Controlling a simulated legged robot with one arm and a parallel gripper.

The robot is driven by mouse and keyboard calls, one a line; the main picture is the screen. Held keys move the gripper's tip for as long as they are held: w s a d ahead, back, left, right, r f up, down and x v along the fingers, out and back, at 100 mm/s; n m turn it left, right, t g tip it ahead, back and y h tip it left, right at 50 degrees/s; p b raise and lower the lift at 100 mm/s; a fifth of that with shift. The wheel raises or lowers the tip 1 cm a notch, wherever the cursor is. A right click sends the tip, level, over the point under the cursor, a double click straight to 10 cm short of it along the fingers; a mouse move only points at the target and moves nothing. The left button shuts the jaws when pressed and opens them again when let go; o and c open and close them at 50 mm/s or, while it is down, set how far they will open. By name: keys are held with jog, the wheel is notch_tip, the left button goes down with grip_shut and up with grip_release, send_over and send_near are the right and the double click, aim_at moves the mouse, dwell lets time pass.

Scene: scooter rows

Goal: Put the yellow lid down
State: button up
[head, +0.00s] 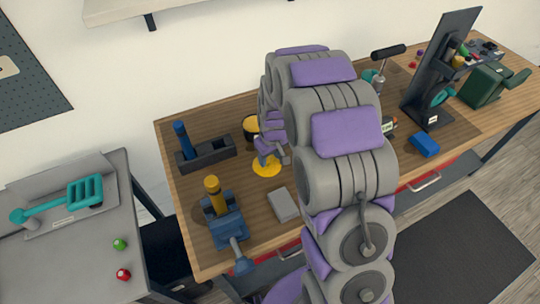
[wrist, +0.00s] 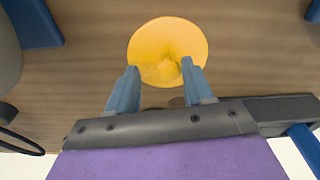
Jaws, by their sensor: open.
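The yellow lid (head: 264,169) is a flat round disc lying on the wooden bench (head: 182,252), in front of a dark cup with a yellow inside (head: 251,127). In the wrist view the lid (wrist: 167,45) shows whole, with a small raised part near its middle. My gripper (head: 267,157) is just above the lid in the head view, and my arm hides the bench to its right. In the wrist view the two blue-grey fingers of my gripper (wrist: 160,66) are apart, their tips over the lid's near edge, with nothing between them.
A dark rack with a blue-handled tool (head: 205,152) stands at the back left. A blue vise with a yellow cylinder (head: 220,225) and a grey block (head: 283,204) are nearer. A blue box (head: 425,144) and a dark upright panel (head: 440,70) stand to the right.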

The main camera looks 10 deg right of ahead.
aim_at(271, 166)
jog(key=shift+a+r, duration=0.4)
jog(key=shift+r, duration=0.1)
notch_tip(271, 166, up, 10)
jog(key=s+d+p, duration=0.1)
jog(key=p, duration=0.1)
jog(key=s+r+m+g, duration=0.1)
jog(key=s+r, duration=0.2)
jog(key=s, duration=0.8)
jog(key=s+r+m+g, duration=0.1)
jog(key=s+r, duration=0.3)
jog(key=s, duration=0.8)
jog(key=s+r+m+g, duration=0.1)
jog(key=s+r+m, duration=0.1)
jog(key=s, duration=1)
jog(key=shift+s+a+r, duration=0.2)
jog(key=shift+a+r, duration=0.2)
jog(key=shift+r, duration=0.45)
